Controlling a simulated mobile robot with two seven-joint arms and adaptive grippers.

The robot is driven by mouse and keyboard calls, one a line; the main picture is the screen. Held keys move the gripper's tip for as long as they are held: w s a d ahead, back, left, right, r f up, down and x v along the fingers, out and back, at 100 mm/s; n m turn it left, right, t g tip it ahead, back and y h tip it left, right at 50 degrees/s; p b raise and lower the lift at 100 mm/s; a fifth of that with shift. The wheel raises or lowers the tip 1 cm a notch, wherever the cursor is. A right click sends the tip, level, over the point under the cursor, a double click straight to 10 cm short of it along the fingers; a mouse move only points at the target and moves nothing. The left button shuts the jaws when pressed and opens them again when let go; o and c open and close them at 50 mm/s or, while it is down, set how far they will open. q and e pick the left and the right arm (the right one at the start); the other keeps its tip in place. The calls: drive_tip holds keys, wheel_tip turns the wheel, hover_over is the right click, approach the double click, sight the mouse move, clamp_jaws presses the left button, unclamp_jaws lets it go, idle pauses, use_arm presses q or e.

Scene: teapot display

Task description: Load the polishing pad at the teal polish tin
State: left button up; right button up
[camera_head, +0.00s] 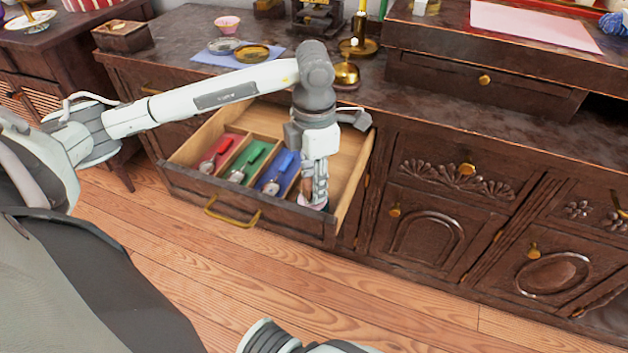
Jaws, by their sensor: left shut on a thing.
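My left gripper (318,186) points down into the front right of the open drawer (262,217). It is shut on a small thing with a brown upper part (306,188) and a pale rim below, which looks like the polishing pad. The fingers hide much of it, and I cannot tell whether it touches the drawer floor. I cannot make out a teal polish tin in this view. My right gripper is not in view.
Red (227,143), green (246,161) and blue (275,172) sections with tools fill the drawer's left side. On the cabinet top are a blue cloth (205,58) with two small round dishes, a pink bowl (227,25) and brass pieces (346,72). Floor in front is clear.

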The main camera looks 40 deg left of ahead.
use_arm(q)
drive_tip(key=shift+f+b, duration=0.6)
drive_tip(key=shift+b, duration=0.05)
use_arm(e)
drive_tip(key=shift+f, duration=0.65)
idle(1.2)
use_arm(q)
drive_tip(key=shift+r, duration=0.15)
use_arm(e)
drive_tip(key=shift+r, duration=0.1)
